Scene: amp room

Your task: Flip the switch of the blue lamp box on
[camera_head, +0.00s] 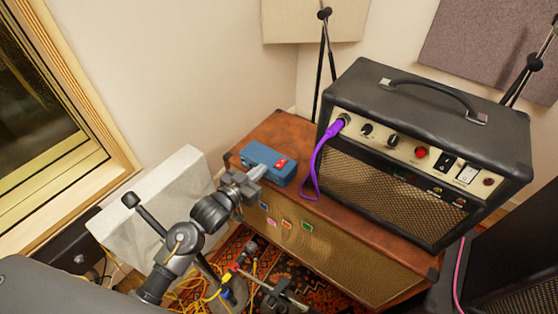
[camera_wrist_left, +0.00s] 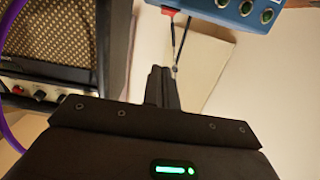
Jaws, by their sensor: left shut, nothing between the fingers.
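The blue lamp box (camera_head: 262,157) sits on the left end of the brown cabinet's top, with a red switch part (camera_head: 281,162) on its upper face. In the left wrist view the blue box (camera_wrist_left: 225,12) shows upside down at the top edge, cut off, with several round fittings and a red part (camera_wrist_left: 170,11) at its corner. My left gripper (camera_head: 258,172) is shut and empty at the box's near side; its fingers (camera_wrist_left: 162,75) point toward the box. I cannot tell whether they touch it. The switch's exact position is too small to tell. My right gripper is not in view.
A black amplifier (camera_head: 390,180) with a purple cable (camera_head: 318,160) stands right of the box on the brown cabinet (camera_head: 350,225). A pale panel (camera_head: 160,205) stands at the left. Cables and stands clutter the rug below.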

